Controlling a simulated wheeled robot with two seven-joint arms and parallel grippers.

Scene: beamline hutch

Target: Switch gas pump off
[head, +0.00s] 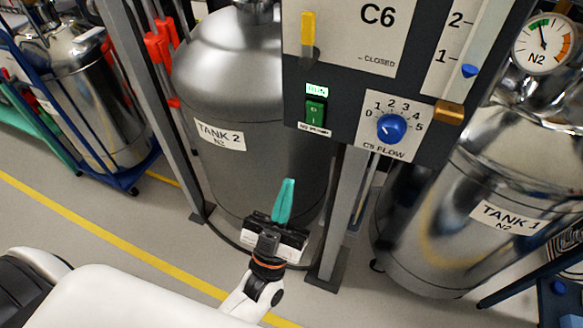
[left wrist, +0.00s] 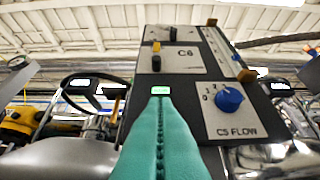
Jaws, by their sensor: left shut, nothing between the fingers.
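The gas pump switch (head: 314,112) is a green rocker on the dark panel (head: 342,143), with a lit green display (head: 317,90) above it and a white label below that seems to read N2 PUMP. My left gripper (head: 285,190) has teal fingers, shut and empty, below and a little left of the switch, apart from it. In the left wrist view the shut fingers (left wrist: 160,125) point up at the panel and hide the switch; the lit display (left wrist: 160,90) shows just above their tips. My right gripper is not in view.
A blue C5 FLOW knob (head: 391,127) sits right of the switch. A yellow lever (head: 308,32) on the C6 plate is above it. Tank 2 (head: 240,75) stands behind on the left, Tank 1 (head: 470,200) on the right. Metal posts hold the panel.

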